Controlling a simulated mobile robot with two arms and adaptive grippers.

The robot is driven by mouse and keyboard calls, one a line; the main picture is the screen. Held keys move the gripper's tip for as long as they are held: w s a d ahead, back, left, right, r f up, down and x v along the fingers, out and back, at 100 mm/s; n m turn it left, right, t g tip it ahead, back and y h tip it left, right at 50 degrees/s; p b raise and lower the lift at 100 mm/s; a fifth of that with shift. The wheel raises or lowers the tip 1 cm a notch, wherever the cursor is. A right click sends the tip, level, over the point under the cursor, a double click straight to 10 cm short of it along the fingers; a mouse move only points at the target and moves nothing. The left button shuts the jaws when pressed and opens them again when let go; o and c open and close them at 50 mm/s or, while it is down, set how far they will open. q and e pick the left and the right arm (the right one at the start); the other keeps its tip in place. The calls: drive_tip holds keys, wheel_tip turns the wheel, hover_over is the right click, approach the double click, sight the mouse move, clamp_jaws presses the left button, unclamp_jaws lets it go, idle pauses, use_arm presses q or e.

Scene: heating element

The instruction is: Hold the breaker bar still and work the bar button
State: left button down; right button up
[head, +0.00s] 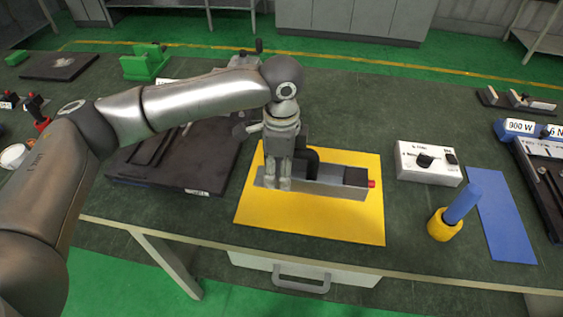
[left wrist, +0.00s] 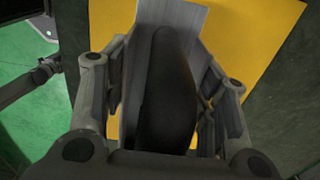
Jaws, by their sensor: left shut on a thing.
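The breaker bar (head: 330,187) is a long grey block lying on a yellow mat (head: 310,222). A black curved handle rises from it, and a red bar button (head: 372,184) sticks out of its right end. My left gripper (head: 278,184) points down at the bar's left part and is shut on it. In the left wrist view the two fingers of my left gripper (left wrist: 165,110) stand on both sides of the grey bar (left wrist: 190,20), with the black handle (left wrist: 168,95) between them. The button does not show in that view. My right gripper is not in view.
A white switch box (head: 428,163) stands right of the mat. A dark plate (head: 180,160) is left of the mat. The table's front edge is close to the yellow mat.

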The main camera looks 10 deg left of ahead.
sight(281, 195)
use_arm(q)
drive_tip(key=shift+f, duration=2.95)
drive_tip(key=shift+s+f, duration=0.2)
drive_tip(key=shift+f, duration=0.05)
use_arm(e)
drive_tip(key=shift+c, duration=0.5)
